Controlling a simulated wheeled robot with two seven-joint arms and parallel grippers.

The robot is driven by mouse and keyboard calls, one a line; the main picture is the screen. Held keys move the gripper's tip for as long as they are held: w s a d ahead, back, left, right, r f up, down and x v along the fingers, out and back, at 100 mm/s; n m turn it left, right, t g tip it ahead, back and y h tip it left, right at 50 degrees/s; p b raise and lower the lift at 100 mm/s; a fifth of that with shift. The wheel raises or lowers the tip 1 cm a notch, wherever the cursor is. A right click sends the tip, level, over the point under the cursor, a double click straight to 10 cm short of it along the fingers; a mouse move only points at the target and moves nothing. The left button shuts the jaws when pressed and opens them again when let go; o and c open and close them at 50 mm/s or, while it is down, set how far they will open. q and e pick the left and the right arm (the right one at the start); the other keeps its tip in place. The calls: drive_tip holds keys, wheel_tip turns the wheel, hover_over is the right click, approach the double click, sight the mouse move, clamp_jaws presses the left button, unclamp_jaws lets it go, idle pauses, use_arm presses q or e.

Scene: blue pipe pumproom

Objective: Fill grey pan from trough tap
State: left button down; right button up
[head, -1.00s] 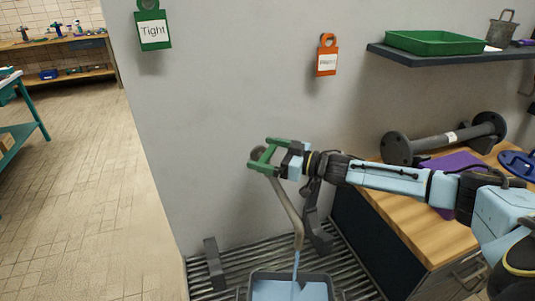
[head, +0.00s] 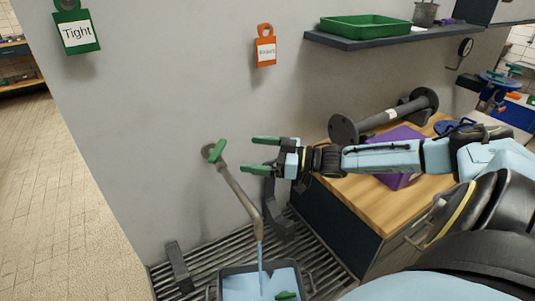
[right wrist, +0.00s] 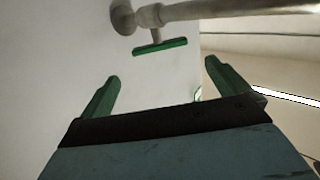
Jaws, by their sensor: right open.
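The trough tap (head: 236,188) sticks out from the grey wall, with a green bar handle (head: 217,152) at its wall end. The handle also shows in the right wrist view (right wrist: 160,46). Water (head: 260,256) runs from the spout into the grey pan (head: 222,273), which stands under it on the trough and is cut off by the frame. Light-blue water covers the visible pan floor. A small green patch shows in the pan; I cannot tell what it is. My right gripper (head: 254,154) is open and empty, right of the handle and apart from it. My left gripper is not seen.
The slatted trough (head: 205,262) has a dark upright bracket (head: 179,266) at left. At right is a wooden counter (head: 372,206) with a purple sheet and a grey flanged pipe (head: 385,118). A shelf (head: 375,42) with a green tray (head: 365,27) hangs above.

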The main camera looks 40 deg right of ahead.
drive_tip(key=shift+v, duration=1.25)
idle(2.8)
